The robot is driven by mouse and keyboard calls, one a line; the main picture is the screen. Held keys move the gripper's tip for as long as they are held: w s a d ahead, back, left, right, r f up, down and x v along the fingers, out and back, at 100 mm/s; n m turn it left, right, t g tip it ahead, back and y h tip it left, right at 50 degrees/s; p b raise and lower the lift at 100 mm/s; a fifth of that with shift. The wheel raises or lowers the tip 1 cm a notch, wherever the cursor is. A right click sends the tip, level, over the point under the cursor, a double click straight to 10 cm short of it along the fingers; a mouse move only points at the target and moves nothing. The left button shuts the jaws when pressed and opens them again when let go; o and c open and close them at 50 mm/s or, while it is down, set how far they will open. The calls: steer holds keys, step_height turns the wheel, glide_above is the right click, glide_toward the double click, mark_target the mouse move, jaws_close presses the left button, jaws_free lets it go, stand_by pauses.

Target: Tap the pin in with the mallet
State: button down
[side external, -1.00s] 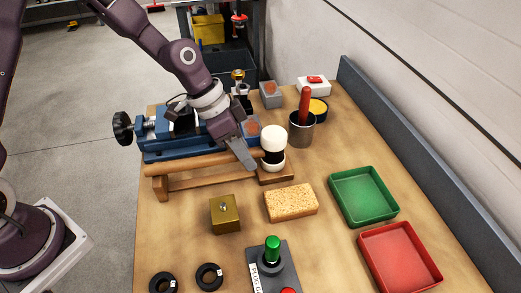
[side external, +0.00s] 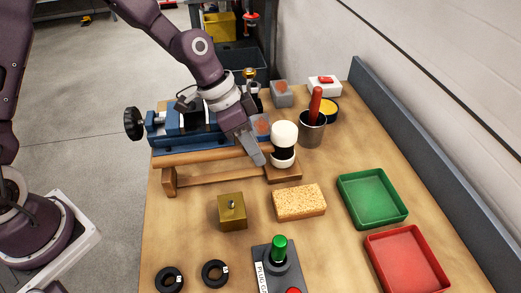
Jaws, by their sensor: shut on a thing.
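The mallet has a head with white ends and a black middle band (side external: 284,156) and a wooden handle (side external: 190,157) that runs left. It lies across a wooden rack (side external: 215,177), with the head upright at the rack's right end. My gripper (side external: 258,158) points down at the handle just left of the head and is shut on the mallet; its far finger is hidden. A small grey pin (side external: 231,204) stands up from the top of a brass block (side external: 232,217) in front of the rack.
A blue vise (side external: 172,140) stands behind the rack. A tan sponge (side external: 300,203) lies right of the brass block. Green (side external: 372,200) and red (side external: 405,262) trays are at the right. A green-knobbed gauge (side external: 279,250) and black rings (side external: 215,273) are in front. A metal cup (side external: 312,132) stands behind the mallet head.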

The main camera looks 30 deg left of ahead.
steer(key=r, duration=0.8)
steer(key=shift+w+a+r, duration=0.1)
steer(key=shift+a+r, duration=0.25)
steer(key=shift+r, duration=0.05)
steer(key=s+a+r+n+t+y, duration=0.15)
steer(key=a+r+n, duration=0.35)
steer(key=a, duration=0.5)
steer(key=s+a+r+n+t+y, duration=0.15)
steer(key=a+r+n, duration=0.25)
steer(key=a, duration=0.5)
steer(key=shift+h, duration=0.3)
steer(key=f, duration=1.1)
steer(key=shift+s+a+f, duration=0.2)
steer(key=shift+s+f, duration=0.2)
step_height(320, 180, up, 9)
steer(key=shift+f, duration=0.15)
